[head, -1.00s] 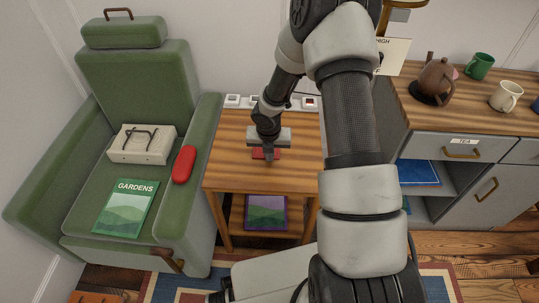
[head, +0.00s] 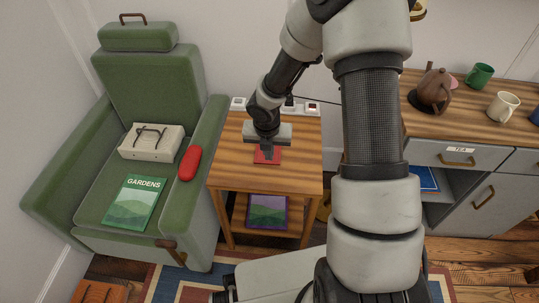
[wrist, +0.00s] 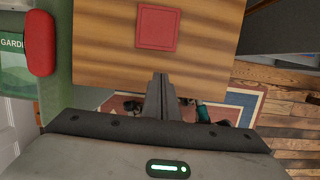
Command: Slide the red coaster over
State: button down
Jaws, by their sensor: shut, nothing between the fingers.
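The red coaster (head: 277,155) lies flat on the small wooden side table (head: 302,172). It shows whole in the wrist view (wrist: 157,26), as a red square with a raised rim. My gripper (head: 267,156) points down over the table, its fingers overlapping part of the coaster in the head view. In the wrist view the fingers (wrist: 159,80) are together and empty, with bare wood between their tips and the coaster in the picture. I cannot tell how high the tips are above the tabletop.
A green armchair (head: 92,178) stands left, with a red cushion-like object (head: 190,163) on its arm. Small boxes and a power strip (head: 312,109) line the table's back. A framed picture (head: 267,211) sits on the lower shelf. A cabinet with a teapot (head: 433,85) and mugs stands right.

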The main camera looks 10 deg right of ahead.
jog(key=s+a, duration=0.2)
jog(key=b, duration=0.4)
send_near(268, 168)
jog(key=f, duration=0.2)
jog(key=s+f, duration=0.1)
jog(key=f, duration=0.1)
jog(key=s+a+f, duration=0.1)
jog(key=shift+s+f, duration=0.2)
jog(key=shift+f, duration=0.2)
jog(key=w, duration=0.1)
jog(key=w+d+p, duration=0.1)
jog(key=w, duration=0.1)
jog(key=shift+d+f+m, duration=0.1)
jog(key=shift+d+m, duration=0.05)
jog(key=shift+m, duration=0.15)
jog(key=shift+w+d, duration=0.15)
jog(key=shift+w, duration=0.35)
